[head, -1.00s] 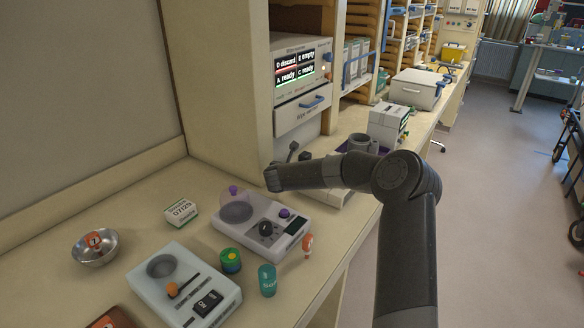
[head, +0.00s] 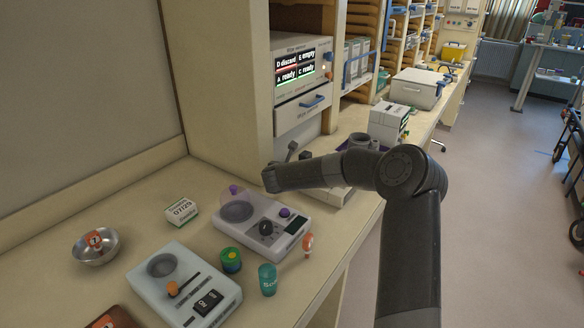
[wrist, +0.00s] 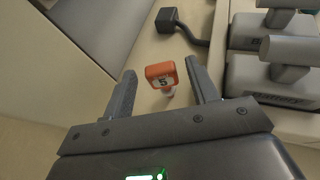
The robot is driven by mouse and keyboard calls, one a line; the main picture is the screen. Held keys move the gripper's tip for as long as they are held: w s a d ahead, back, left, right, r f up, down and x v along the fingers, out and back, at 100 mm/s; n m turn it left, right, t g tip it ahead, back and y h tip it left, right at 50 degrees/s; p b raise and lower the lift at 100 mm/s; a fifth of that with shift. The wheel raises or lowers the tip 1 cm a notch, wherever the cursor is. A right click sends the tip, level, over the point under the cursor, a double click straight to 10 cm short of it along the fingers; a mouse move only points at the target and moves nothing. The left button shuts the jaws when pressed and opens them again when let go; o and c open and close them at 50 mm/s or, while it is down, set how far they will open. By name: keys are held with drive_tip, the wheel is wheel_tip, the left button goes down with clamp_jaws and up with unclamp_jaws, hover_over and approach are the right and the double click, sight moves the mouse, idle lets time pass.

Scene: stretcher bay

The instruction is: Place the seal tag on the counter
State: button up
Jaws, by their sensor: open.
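An orange seal tag (wrist: 161,74) marked 5, with a pale lower end, shows between and just beyond the fingers of my gripper (wrist: 161,67) in the wrist view. The fingers are open and a gap shows on both sides of the tag. It seems to stand on the counter (wrist: 142,62), but I cannot tell exactly. In the head view my arm hides this tag and the fingers. Another orange tag (head: 308,244) stands near the front edge of the counter (head: 150,222). A third orange tag (head: 94,239) marked 7 lies in a metal bowl (head: 82,258).
A dark bent lever (wrist: 187,26) and a grey device (wrist: 275,85) are close to the fingers. In the head view a white device with a clear dome (head: 262,222), a switch box (head: 185,285), a green-yellow pot (head: 230,260) and a teal cup (head: 268,280) stand on the counter.

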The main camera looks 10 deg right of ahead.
drive_tip(key=s+a+r+n+y, duration=0.4)
drive_tip(key=s+a+r+n, duration=0.25)
drive_tip(key=s+n, duration=0.5)
drive_tip(key=s+a+r+n+y, duration=0.3)
drive_tip(key=s+a+r+n, duration=0.4)
drive_tip(key=s+n, duration=0.45)
drive_tip(key=s+d+n+g, duration=0.2)
drive_tip(key=s+d+n, duration=0.2)
drive_tip(key=s, duration=0.6)
drive_tip(key=s+d+n+g+h, duration=0.1)
drive_tip(key=s+d+n+g, duration=0.1)
drive_tip(key=s+d+n, duration=0.2)
drive_tip(key=s+d+n+g, duration=0.2)
drive_tip(key=s+n, duration=0.7)
drive_tip(key=s, duration=0.9)
drive_tip(key=d, duration=0.2)
drive_tip(key=shift+s+d+r+n+g+h, duration=0.2)
drive_tip(key=shift+d+n+g+h, duration=0.1)
drive_tip(key=shift+d+g+h, duration=0.1)
